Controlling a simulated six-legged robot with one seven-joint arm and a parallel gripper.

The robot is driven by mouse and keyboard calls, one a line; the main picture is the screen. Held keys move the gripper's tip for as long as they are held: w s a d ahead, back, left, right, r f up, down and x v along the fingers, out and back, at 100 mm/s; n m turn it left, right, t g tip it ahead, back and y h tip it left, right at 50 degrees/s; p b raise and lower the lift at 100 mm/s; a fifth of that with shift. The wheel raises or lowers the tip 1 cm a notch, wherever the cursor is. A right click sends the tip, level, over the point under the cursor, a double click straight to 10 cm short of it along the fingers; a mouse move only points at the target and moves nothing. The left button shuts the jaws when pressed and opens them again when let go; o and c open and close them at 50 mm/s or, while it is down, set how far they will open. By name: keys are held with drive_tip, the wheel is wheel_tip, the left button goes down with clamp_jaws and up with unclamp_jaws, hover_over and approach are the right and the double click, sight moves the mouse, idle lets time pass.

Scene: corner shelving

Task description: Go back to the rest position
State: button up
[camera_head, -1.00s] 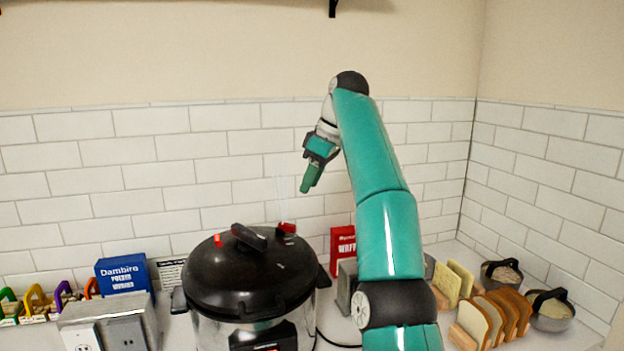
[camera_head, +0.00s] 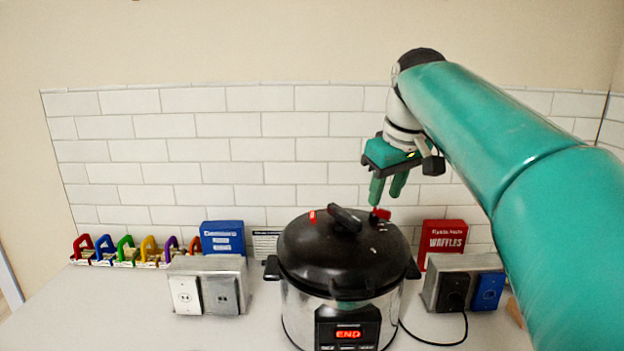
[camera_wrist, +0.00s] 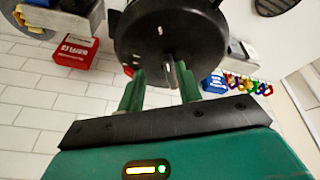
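My gripper (camera_head: 386,197) is open and empty, with its two green fingers apart and pointing down. It is above the back right of the pressure cooker's black lid (camera_head: 335,258), near the small red valve (camera_head: 381,213). In the head view the fingertips overlap the area just above the valve; I cannot tell whether they touch it. The wrist view shows my gripper (camera_wrist: 160,70) with a clear gap between its fingers and the lid (camera_wrist: 178,38) beyond them. My teal arm reaches in from the right. The cooker's display (camera_head: 348,334) reads END in red.
A red waffles box (camera_head: 441,238) and a metal outlet box (camera_head: 452,280) stand right of the cooker. A blue box (camera_head: 223,238), another outlet box (camera_head: 208,284) and several coloured holders (camera_head: 127,249) are on the left. A cord (camera_head: 437,343) crosses the counter. Open wall lies above.

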drive_tip(key=s+d+f+m+t+h, duration=0.1)
drive_tip(key=s+f+m, duration=0.5)
drive_tip(key=s+f, duration=1.6)
drive_tip(key=shift+s+d+f+t, duration=0.4)
drive_tip(key=shift+s+d, duration=0.2)
drive_tip(key=shift+s, duration=0.6)
